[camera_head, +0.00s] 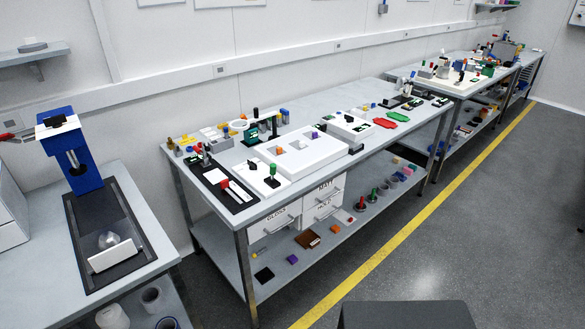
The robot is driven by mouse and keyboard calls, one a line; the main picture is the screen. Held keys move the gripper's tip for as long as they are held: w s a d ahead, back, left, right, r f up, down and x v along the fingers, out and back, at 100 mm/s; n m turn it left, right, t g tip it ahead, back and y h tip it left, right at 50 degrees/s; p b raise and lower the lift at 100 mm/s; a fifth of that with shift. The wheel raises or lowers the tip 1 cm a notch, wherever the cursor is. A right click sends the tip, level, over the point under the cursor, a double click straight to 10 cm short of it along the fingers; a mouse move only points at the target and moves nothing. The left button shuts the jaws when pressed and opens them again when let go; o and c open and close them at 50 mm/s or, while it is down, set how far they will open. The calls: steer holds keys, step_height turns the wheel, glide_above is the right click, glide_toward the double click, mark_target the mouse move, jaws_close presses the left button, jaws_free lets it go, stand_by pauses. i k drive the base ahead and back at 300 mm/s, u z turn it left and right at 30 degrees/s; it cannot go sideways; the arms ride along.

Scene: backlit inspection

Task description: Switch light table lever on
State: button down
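A low white box with a pale flat top (312,155), likely the light table, lies on the middle bench. Small orange and purple pieces sit on its top. At its front left is a white plate carrying a small upright lever with a green knob (272,169). Left of that, a red-knobbed piece with a white bar (232,188) lies on a black base. I cannot tell which of these is the light table's lever, or whether it is on or off. My gripper is not in view.
The middle bench (375,93) has drawers and a lower shelf of small parts. A left bench (150,205) holds a blue press (85,160). Another bench (470,68) stands at the back right. Open grey floor with a yellow line (400,230) lies to the right.

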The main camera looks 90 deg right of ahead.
mark_target(273, 166)
steer(key=k, duration=1.45)
steer(key=z, duration=0.55)
steer(key=i, duration=1)
steer(key=u, duration=0.05)
